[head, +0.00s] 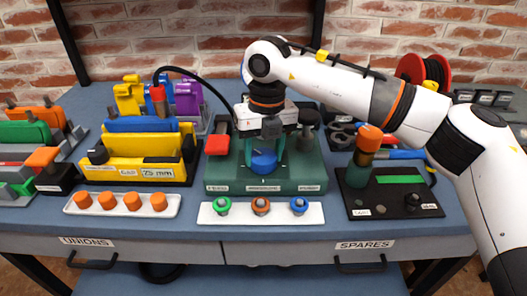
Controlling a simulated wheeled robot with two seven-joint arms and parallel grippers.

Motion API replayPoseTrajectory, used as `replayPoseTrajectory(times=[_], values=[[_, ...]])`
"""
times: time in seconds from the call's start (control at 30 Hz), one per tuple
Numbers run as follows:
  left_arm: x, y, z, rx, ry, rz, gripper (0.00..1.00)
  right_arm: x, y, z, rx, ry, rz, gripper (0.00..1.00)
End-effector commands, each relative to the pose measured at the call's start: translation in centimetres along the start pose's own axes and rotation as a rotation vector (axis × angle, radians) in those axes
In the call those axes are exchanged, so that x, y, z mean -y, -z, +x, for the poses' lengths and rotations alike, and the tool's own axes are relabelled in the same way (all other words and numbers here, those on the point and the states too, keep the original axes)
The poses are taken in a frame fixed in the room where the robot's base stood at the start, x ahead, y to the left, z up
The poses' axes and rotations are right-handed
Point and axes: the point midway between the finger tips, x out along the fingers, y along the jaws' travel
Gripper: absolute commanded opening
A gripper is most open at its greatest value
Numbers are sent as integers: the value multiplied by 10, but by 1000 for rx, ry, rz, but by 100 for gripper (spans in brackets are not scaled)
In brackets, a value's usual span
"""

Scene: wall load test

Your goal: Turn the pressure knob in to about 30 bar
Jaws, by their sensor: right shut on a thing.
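A green test unit (225,172) stands at the middle of the bench, with labels along its front edge. A blue round knob (264,163) sits at its front centre. My right gripper (264,156) reaches down from above and is shut on the blue knob, its fingers at the knob's sides. A round blue-rimmed thing (244,73), perhaps the gauge, shows behind my right arm; the arm hides its face, so no pressure can be read. My left gripper is not in view.
A red block (217,145) is left of the knob. A white strip with three coloured fittings (260,213) lies in front. A yellow vise-like fixture (135,165) stands left, a black panel with an orange-topped cylinder (395,195) right. A black hose (195,75) arches behind.

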Motion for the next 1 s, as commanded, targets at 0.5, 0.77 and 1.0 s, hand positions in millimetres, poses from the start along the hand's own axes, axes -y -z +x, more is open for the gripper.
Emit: replayPoseTrajectory(times=[0.5, 0.77, 1.0], values=[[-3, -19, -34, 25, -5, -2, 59, -1, 0, -1, -28, 3, 454, 29], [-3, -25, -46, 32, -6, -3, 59, -1, 0, -1, -35, 3, 596, 29], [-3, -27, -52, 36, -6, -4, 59, -1, 0, -2, -38, 3, 656, 29]])
